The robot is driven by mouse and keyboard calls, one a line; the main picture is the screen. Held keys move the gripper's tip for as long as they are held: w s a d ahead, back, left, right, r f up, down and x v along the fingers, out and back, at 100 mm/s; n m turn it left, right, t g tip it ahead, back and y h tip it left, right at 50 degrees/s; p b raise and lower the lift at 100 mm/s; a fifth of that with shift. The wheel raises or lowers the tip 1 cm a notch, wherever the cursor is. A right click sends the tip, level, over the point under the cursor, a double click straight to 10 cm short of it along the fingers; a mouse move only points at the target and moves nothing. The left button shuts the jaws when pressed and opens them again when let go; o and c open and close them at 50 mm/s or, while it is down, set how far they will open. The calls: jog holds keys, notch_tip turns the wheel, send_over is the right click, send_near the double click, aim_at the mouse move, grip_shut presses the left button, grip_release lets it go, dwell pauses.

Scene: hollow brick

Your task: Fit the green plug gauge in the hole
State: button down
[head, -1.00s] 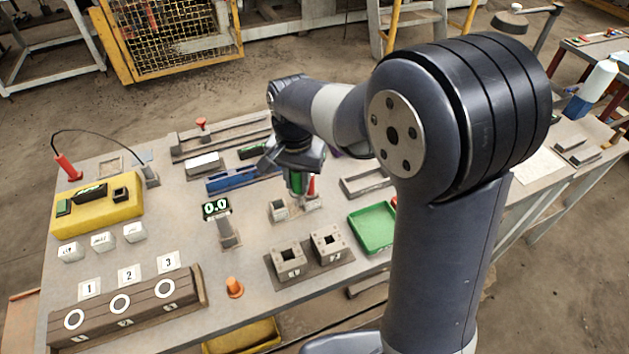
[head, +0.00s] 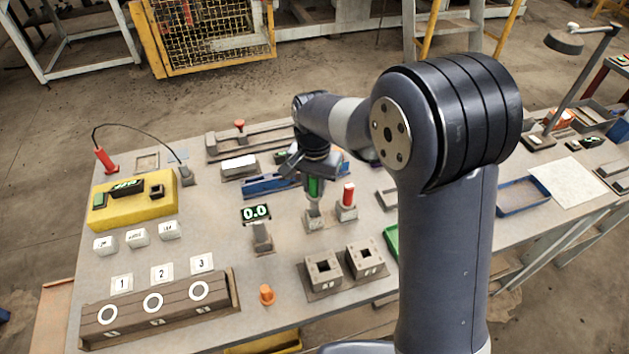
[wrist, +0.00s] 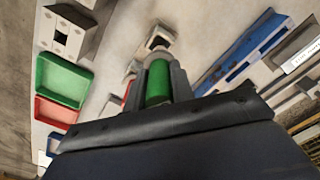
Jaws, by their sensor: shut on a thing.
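The green plug gauge (head: 314,187) is upright between the jaws of my gripper (head: 313,180). It also shows as a green cylinder in the wrist view (wrist: 158,82). Its pale lower end is directly over a small grey holder (head: 315,222); I cannot tell whether it is inside or just above it. A long brown block (head: 160,312) at front left has several white-ringed round holes, near labels 1, 2 and 3.
A red gauge (head: 348,192) stands in a holder just right of my gripper. A display reading 0.0 (head: 257,213) stands to the left. A blue rail (head: 268,186) lies behind. An orange peg (head: 267,294) stands in front. The yellow box (head: 131,208) is far left.

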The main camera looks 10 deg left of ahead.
aim_at(314, 201)
jog(key=shift+f, duration=0.65)
jog(key=shift+f+b, duration=2)
jog(key=shift+f, duration=0.65)
dwell(0.4)
jog(key=c, duration=1.1)
grip_release()
jog(key=shift+r, duration=0.1)
notch_tip(314, 201, up, 11)
jog(key=shift+f+b, duration=0.2)
jog(key=shift+b, duration=0.2)
jog(key=shift+f, duration=0.15)
